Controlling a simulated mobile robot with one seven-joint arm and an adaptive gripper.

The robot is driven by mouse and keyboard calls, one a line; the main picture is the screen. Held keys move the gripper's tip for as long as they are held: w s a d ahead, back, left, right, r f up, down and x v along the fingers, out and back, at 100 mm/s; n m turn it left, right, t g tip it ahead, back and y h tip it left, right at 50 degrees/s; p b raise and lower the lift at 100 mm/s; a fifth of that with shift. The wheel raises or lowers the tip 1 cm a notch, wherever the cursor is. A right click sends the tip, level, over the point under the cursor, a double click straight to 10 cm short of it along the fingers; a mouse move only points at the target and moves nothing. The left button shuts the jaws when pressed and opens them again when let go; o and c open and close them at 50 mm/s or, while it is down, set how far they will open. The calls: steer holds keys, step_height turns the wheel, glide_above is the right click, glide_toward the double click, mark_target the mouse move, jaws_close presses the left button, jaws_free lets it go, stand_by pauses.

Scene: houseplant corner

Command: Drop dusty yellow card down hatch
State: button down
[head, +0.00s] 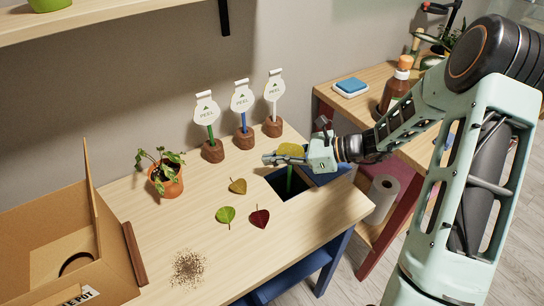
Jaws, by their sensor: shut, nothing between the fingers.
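A yellow rounded piece (291,149), which looks like the yellow card, shows just behind and above my gripper's fingers. My gripper (268,158) is shut with nothing between its fingers, over the far side of the hatch. The hatch (283,187) is a dark square opening in the wooden tabletop, with a blue part along its right side. A green strip (290,180) stands upright in view at the opening, below the fingers. The fingers hide part of the yellow piece, and I cannot tell whether it touches them or joins the green strip.
Three PEEL tags on stakes (242,97) stand in brown bases at the back. Several leaf shapes (226,215) lie left of the hatch. A potted plant (166,181), an open cardboard box (60,240) and spilled soil (188,266) are further left. A side table (376,72) stands right.

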steer(key=c, duration=2.7)
jaws_free()
steer(key=shift+f, duration=0.15)
steer(key=shift+c, duration=0.2)
steer(key=o, duration=0.7)
steer(key=shift+c, duration=0.2)
steer(key=p+v, duration=0.4)
steer(key=v, duration=0.6)
steer(key=shift+p, duration=0.3)
